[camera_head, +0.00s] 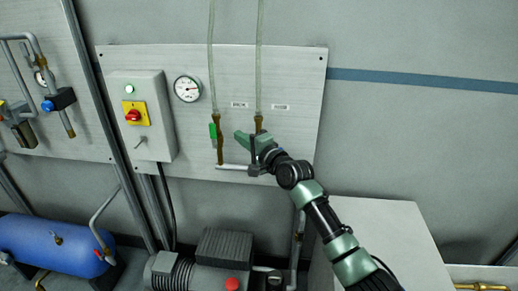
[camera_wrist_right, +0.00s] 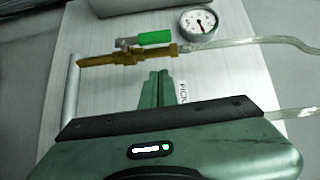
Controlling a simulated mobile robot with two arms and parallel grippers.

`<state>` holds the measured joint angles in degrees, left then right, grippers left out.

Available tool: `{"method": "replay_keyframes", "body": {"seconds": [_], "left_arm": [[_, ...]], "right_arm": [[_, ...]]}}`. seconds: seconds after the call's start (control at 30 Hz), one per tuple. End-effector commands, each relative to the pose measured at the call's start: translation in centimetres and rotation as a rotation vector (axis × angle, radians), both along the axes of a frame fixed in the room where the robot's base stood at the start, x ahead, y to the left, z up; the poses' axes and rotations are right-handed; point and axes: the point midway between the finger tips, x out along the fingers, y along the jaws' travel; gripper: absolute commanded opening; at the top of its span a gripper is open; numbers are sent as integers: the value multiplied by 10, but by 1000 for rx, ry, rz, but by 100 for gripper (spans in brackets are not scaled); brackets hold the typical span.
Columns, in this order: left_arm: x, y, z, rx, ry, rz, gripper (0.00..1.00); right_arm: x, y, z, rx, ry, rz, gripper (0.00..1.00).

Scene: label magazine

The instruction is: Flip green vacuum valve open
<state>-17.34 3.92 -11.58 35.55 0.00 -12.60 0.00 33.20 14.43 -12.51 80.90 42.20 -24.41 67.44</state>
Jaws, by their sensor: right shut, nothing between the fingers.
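The green valve lever (camera_head: 213,131) sits on a brass valve (camera_head: 220,152) below the left clear hose on the wall panel. In the right wrist view the green lever (camera_wrist_right: 155,38) lies roughly along the brass valve body (camera_wrist_right: 130,57), in line with the pipe. My right gripper (camera_head: 239,135) is just right of this valve, with its fingertips together and empty. In the wrist view the fingertips (camera_wrist_right: 158,76) point at the valve, with a visible gap to the lever. A second brass fitting (camera_head: 258,124) is partly hidden behind my right gripper. My left gripper is not in view.
A pressure gauge (camera_head: 187,88) and a control box (camera_head: 142,115) with a red-yellow switch are left of the valve. Two clear hoses (camera_head: 260,60) run upward. A pump (camera_head: 215,262) and a blue tank (camera_head: 50,245) stand below. The wall right of the panel is clear.

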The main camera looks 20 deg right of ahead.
Motion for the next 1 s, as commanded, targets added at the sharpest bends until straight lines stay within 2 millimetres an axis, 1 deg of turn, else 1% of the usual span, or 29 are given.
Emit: {"method": "replay_keyframes", "body": {"seconds": [0.2,0.3,0.43,0.53,0.67,1.0], "left_arm": [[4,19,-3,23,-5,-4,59],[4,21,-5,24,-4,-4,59],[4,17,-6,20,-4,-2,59],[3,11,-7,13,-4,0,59],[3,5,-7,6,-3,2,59],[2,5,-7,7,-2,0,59]], "right_arm": [[-33,-12,-2,1,1,-1,0],[-48,-17,-2,-1,1,-1,0],[-62,-22,-1,-1,1,0,0],[-67,-24,0,-1,0,-1,0],[-70,-25,0,-1,0,-1,0],[-69,-25,0,-1,0,-1,0]]}}
